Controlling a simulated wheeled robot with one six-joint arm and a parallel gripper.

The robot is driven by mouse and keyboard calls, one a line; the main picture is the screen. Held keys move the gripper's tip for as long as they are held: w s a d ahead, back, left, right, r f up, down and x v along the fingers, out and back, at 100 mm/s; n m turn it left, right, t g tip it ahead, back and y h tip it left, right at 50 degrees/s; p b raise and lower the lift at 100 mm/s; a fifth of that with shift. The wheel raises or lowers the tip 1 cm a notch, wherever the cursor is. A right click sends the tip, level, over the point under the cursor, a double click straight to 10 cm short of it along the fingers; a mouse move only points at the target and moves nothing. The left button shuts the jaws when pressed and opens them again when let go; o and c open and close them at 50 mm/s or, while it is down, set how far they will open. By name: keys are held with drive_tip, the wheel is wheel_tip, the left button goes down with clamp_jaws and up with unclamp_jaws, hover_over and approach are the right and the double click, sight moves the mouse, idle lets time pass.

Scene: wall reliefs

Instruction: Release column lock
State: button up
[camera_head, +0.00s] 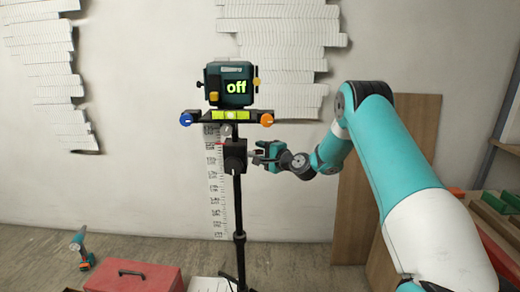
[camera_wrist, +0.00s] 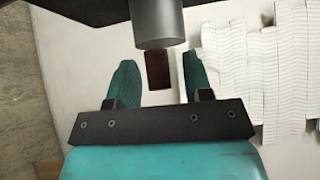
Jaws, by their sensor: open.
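A black stand column (camera_head: 239,205) carries a dark green device (camera_head: 229,86) that reads "off". A black block (camera_head: 235,156) sits around the column below the head; I take it as the column lock housing. My gripper (camera_head: 264,155) is just right of this block, pointing left at it. In the wrist view my gripper (camera_wrist: 158,72) is open, with a teal finger on each side. A dark red-brown tab (camera_wrist: 158,72) lies between the fingers, with gaps on both sides. A grey cylinder (camera_wrist: 157,22) is just above the tab. I cannot tell whether anything touches.
A crossbar (camera_head: 205,116) with blue and orange knobs and a yellow-green level (camera_head: 230,115) is above my gripper. A numbered scale (camera_head: 214,195) hangs beside the column. A red toolbox (camera_head: 135,277) and a drill (camera_head: 82,248) are on the floor at left.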

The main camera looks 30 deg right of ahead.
drive_tip(key=shift+w+a, duration=0.1)
drive_tip(key=shift+w, duration=0.5)
clamp_jaws()
drive_tip(key=shift+f+b, duration=0.2)
drive_tip(key=shift+b, duration=0.75)
drive_tip(key=n+t+b, duration=0.1)
drive_tip(key=b, duration=0.2)
drive_tip(key=shift+r, duration=0.2)
drive_tip(key=shift+r+n+t+y+b, duration=0.4)
drive_tip(key=shift+r+n+t+b, duration=0.4)
drive_tip(key=shift+b, duration=0.8)
drive_tip(key=shift+r, duration=0.1)
